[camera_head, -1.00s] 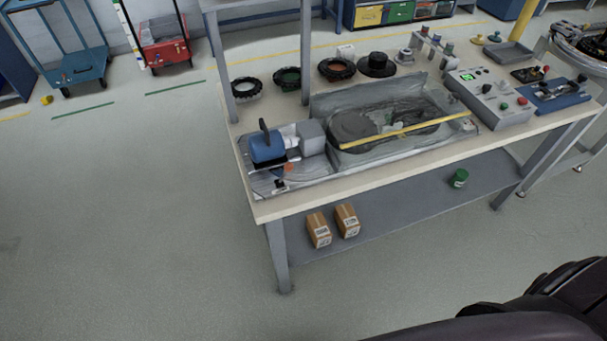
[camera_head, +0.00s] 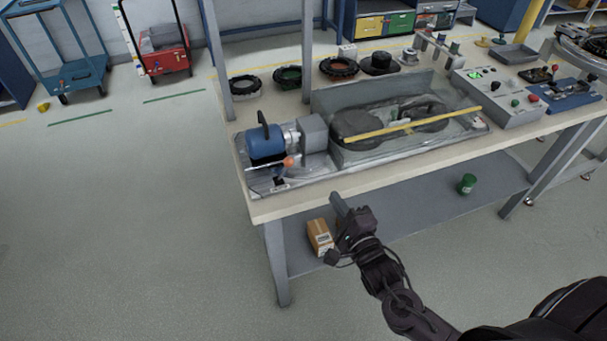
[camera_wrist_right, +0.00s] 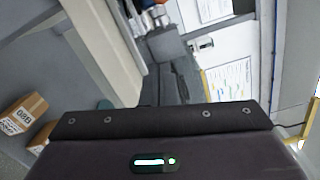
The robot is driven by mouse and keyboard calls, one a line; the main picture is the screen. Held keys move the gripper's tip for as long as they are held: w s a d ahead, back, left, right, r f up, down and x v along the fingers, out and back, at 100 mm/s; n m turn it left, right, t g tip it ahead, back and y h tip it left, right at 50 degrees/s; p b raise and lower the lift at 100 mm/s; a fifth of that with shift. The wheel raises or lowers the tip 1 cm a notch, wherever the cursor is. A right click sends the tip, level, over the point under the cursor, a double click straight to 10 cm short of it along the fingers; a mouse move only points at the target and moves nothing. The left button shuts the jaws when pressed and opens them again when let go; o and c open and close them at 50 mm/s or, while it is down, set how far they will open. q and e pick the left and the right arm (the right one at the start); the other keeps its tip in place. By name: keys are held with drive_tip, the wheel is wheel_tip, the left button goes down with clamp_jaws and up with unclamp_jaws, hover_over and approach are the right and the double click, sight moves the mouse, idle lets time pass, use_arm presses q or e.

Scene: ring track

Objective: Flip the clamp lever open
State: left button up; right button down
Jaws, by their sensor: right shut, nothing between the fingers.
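At the left end of the bench fixture (camera_head: 400,150) is a blue motor-like block (camera_head: 266,145) with an upright black handle (camera_head: 262,119). A thin lever with an orange knob (camera_head: 288,161) lies low in front of it, close to level; I cannot tell for sure which part is the clamp lever. My right gripper (camera_head: 338,202) is shut and empty, in front of the bench's front edge, right of and nearer than the lever, touching nothing visible. In the right wrist view the fixture's end shows at the top, partly hidden by my gripper. My left gripper is not in view.
The bench top (camera_head: 330,190) has a narrow clear strip along its front. Rings (camera_head: 288,77) stand behind the fixture, a grey control box (camera_head: 495,95) to its right. A cardboard box (camera_head: 319,236) and a green can (camera_head: 467,184) are on the lower shelf.

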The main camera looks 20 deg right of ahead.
sight(285, 168)
drive_tip(key=shift+r, duration=0.3)
drive_tip(key=shift+w, duration=0.15)
drive_tip(key=w, duration=0.3)
drive_tip(key=w+p, duration=0.1)
drive_tip(key=w, duration=0.2)
drive_tip(key=w+a, duration=0.1)
drive_tip(key=w, duration=0.2)
drive_tip(key=shift+w+r+p, duration=0.15)
drive_tip(key=shift+w+p, duration=0.2)
drive_tip(key=shift+w, duration=0.05)
drive_tip(key=a, duration=0.1)
drive_tip(key=a+p, duration=0.1)
drive_tip(key=a+r, duration=0.1)
drive_tip(key=shift+w+a, duration=0.25)
drive_tip(key=shift+a, duration=0.15)
drive_tip(key=shift+f, duration=0.1)
drive_tip(key=shift+p, duration=0.3)
